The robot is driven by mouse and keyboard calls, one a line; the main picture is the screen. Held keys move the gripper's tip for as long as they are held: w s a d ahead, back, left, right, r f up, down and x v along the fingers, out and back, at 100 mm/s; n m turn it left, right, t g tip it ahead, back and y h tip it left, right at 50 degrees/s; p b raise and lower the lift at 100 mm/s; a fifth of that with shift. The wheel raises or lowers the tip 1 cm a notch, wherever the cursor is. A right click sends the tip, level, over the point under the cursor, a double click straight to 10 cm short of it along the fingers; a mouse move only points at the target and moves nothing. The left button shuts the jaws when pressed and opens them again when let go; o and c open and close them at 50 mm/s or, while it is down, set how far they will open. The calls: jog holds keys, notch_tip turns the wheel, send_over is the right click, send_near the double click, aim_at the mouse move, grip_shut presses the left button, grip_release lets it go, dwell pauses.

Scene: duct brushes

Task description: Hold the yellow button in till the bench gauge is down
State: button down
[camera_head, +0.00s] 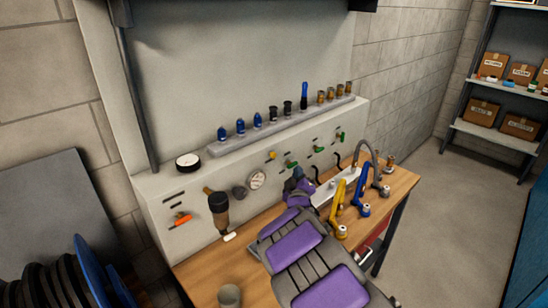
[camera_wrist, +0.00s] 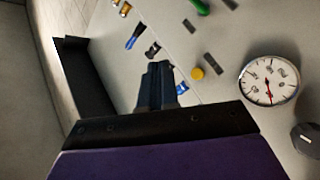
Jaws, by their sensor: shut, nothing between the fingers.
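The yellow button (camera_head: 272,155) is a small round knob on the upright pale panel behind the bench. In the wrist view the yellow button (camera_wrist: 197,73) stands just right of my fingers, with a visible gap in the picture. A white round gauge (camera_head: 257,181) is on the same panel, below and left of the button. The gauge (camera_wrist: 269,80) shows large in the wrist view, with a red needle; its numbers are too small to read. My gripper (camera_wrist: 158,72) is shut and empty, pointing toward the panel. In the head view my gripper (camera_head: 297,174) is right of the gauge.
A second dial (camera_head: 188,160) sits on the ledge at the left. A rail (camera_head: 285,130) of blue, black and brass fittings runs above the panel. Yellow (camera_head: 338,208) and blue (camera_head: 363,195) handled tools stand on the wooden bench (camera_head: 212,268), right of my arm. A dark-and-tan brush (camera_head: 218,210) hangs at the left.

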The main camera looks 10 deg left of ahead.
aim_at(273, 155)
jog(key=w+a+p, duration=0.1)
jog(key=w+a, duration=0.4)
jog(key=a, duration=0.1)
jog(key=shift+a, duration=0.3)
jog(key=shift+w, duration=0.1)
dwell(1.9)
jog(key=shift+w+a+r+p, duration=0.15)
jog(key=shift+w+a+p, duration=0.1)
jog(key=shift+p, duration=0.35)
jog(key=shift+w+a+p, duration=0.25)
jog(key=shift+a+p, duration=0.1)
jog(key=shift+a, duration=0.1)
dwell(1.8)
jog(key=shift+s+d, duration=0.1)
jog(key=shift+d, duration=0.05)
dwell(0.4)
jog(key=shift+s+d, duration=0.45)
jog(key=shift+d, duration=0.2)
